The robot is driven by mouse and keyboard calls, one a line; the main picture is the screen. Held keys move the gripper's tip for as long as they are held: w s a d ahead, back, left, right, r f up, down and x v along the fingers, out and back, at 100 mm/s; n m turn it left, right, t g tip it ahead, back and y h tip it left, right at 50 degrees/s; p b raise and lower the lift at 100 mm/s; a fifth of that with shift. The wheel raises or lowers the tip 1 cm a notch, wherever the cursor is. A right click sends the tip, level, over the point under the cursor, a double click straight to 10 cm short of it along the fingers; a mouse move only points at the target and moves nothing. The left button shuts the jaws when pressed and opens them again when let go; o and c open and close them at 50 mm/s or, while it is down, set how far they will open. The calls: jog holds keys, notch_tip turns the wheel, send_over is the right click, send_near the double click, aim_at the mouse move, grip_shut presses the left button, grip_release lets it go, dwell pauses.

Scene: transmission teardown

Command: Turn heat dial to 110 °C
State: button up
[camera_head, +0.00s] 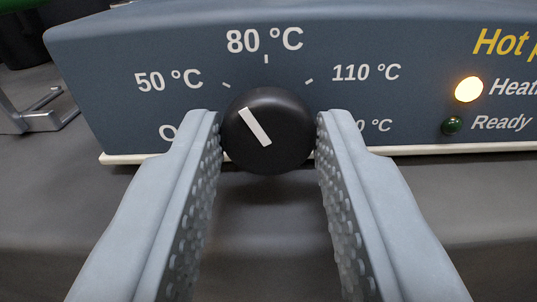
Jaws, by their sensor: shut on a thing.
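The heat dial (268,131) is a round black knob on the front of the hot plate (120,90). Its white pointer line slants to the upper left, close to the 50 °C tick. The 80 °C mark (265,40) is straight above the dial, and the 110 °C mark (366,73) is at its upper right. My gripper (268,133) is shut on the dial, with one grey studded finger on its left side and one on its right. The fingers partly cover the lowest labels on both sides.
A yellow-white lamp (468,89) labelled as heating is lit at the right. The green Ready lamp (452,125) below it looks dark. The grey table (60,210) is clear in front of the hot plate. A metal frame (40,113) stands at the far left.

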jog(key=m, duration=0.4)
jog(key=shift+f+m, duration=0.1)
jog(key=shift+m, duration=0.2)
jog(key=m, duration=0.4)
jog(key=shift+m, duration=0.3)
jog(key=m, duration=0.4)
jog(key=shift+m, duration=2)
jog(key=o, duration=0.7)
jog(key=shift+s, duration=0.1)
jog(key=s, duration=1.7)
jog(key=shift+s+d, duration=0.15)
jog(key=shift+d, duration=0.15)
